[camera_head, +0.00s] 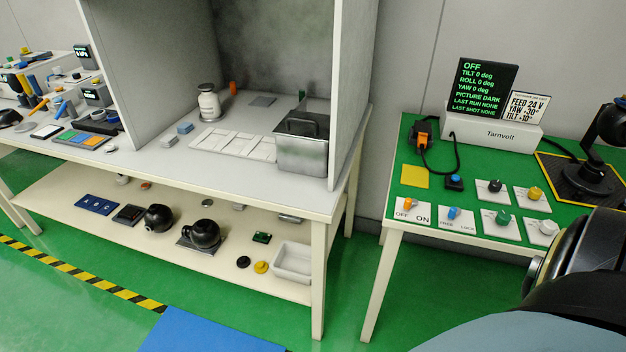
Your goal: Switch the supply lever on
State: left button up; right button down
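The supply lever (408,203) has an orange handle on a white plate marked OFF and ON. It stands at the front left corner of the green-topped table (480,238), and its handle is on the OFF side. Behind it, the black display (484,88) on the white Tarnvolt box (492,134) reads OFF and PICTURE DARK. A card (527,107) beside it reads FEED 24 V, YAW -30, TILT +10. Neither gripper is in view; part of my arm fills the lower right corner.
A blue-handled lever marked FREE and LOCK (453,213) stands right of the supply lever. Several knobs, including a green one (503,217), follow. A black gimbal camera (590,177) stands on a yellow-edged pad. An orange plug with a cable (424,134) lies behind.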

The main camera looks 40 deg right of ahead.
aim_at(409, 202)
jog(key=u, duration=0.75)
jog(key=i, duration=1.3)
jog(key=z, duration=3.3)
